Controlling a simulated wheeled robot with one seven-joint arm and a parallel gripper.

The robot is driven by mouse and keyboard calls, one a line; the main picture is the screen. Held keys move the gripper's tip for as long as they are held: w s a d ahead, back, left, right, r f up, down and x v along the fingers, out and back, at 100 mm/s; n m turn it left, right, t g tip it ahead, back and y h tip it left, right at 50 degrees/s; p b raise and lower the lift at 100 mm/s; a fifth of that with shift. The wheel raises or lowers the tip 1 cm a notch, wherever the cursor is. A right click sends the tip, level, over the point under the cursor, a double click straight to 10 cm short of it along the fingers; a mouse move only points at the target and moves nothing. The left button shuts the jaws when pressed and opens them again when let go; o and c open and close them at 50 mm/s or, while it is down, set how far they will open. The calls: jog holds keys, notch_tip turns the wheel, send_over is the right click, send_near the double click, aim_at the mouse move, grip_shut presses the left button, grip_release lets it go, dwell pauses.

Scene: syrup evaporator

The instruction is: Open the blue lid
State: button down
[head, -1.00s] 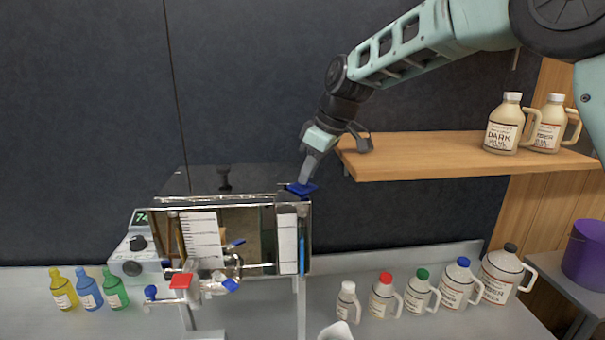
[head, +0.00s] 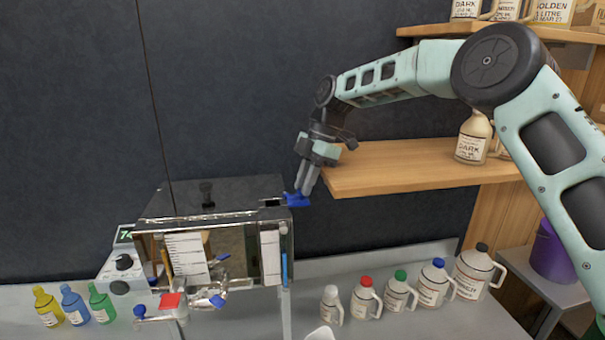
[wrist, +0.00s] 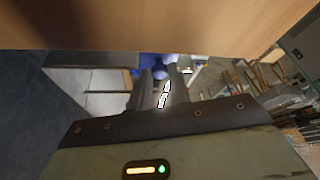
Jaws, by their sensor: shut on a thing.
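The blue lid (head: 297,199) is a small blue piece at the top right corner of the shiny metal evaporator (head: 205,215). In the head view it looks tilted, next to a dark opening in the evaporator's top. My gripper (head: 305,190) points down at it, with its fingertips shut on the blue lid. In the wrist view, blue shows just beyond the fingers (wrist: 158,95); the grip itself is partly hidden there.
A wooden shelf (head: 410,165) with jugs is close to the right of my gripper and fills the top of the wrist view. Several capped jugs (head: 398,293) and small coloured bottles (head: 72,304) stand on the grey bench. A purple bucket (head: 553,252) is at the right.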

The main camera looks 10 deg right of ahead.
jog(key=shift+w+d+r+n+g+p, duration=0.1)
jog(key=shift+w+d+n+g+p, duration=0.2)
jog(key=shift+n+p, duration=0.45)
jog(key=shift+w+a, duration=0.1)
jog(key=c, duration=1.3)
grip_release()
jog(key=p+v, duration=0.2)
jog(key=v, duration=1.5)
jog(key=shift+r+p, duration=0.15)
jog(key=shift+p, duration=0.15)
jog(key=shift+a, duration=0.15)
